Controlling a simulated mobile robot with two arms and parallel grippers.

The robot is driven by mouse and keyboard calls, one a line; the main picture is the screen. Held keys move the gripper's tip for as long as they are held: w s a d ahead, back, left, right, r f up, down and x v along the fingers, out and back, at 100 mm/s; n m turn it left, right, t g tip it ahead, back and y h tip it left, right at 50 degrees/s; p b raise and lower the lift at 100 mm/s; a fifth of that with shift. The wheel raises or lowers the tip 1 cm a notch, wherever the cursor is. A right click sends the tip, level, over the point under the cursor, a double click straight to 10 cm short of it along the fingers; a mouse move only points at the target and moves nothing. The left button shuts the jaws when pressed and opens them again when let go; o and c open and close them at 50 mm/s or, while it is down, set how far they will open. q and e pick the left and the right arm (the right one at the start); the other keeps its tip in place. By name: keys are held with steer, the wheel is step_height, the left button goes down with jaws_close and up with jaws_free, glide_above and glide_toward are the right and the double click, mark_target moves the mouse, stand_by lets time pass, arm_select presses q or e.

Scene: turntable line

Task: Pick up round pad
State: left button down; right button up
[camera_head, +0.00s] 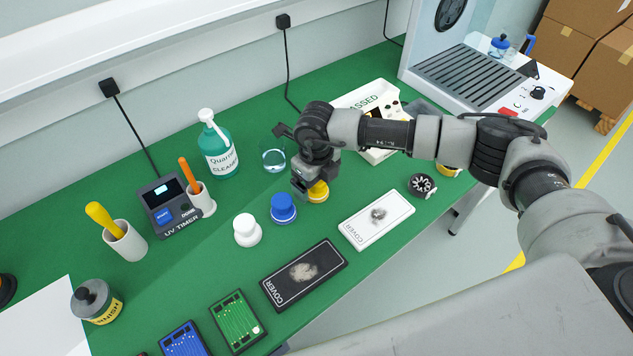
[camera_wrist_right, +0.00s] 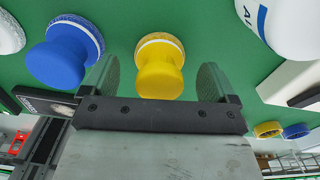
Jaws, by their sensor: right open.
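Three round pads with knob handles stand in a row on the green bench: a white pad (camera_head: 247,230), a blue pad (camera_head: 283,208) and a yellow pad (camera_head: 318,192). My right gripper (camera_head: 301,184) is low at the yellow pad and partly covers it. In the right wrist view the open fingers (camera_wrist_right: 158,66) are either side of the yellow pad (camera_wrist_right: 160,72), with green gaps showing. The blue pad (camera_wrist_right: 64,56) is just outside the left finger. The white pad (camera_wrist_right: 8,34) is cut off at the picture's edge. My left gripper is not in view.
A black cover (camera_head: 303,274) and a white cover (camera_head: 376,219) lie in front of the pads. A glass beaker (camera_head: 273,156) and a green cleaner bottle (camera_head: 219,150) stand behind. The UV timer (camera_head: 167,203) is at left. A white device (camera_head: 371,100) is behind my right arm.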

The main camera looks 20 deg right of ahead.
steer(key=shift+w+f, duration=0.1)
steer(key=shift+f, duration=0.75)
steer(key=shift+c, duration=0.5)
steer(key=c, duration=0.9)
steer(key=shift+r, duration=0.1)
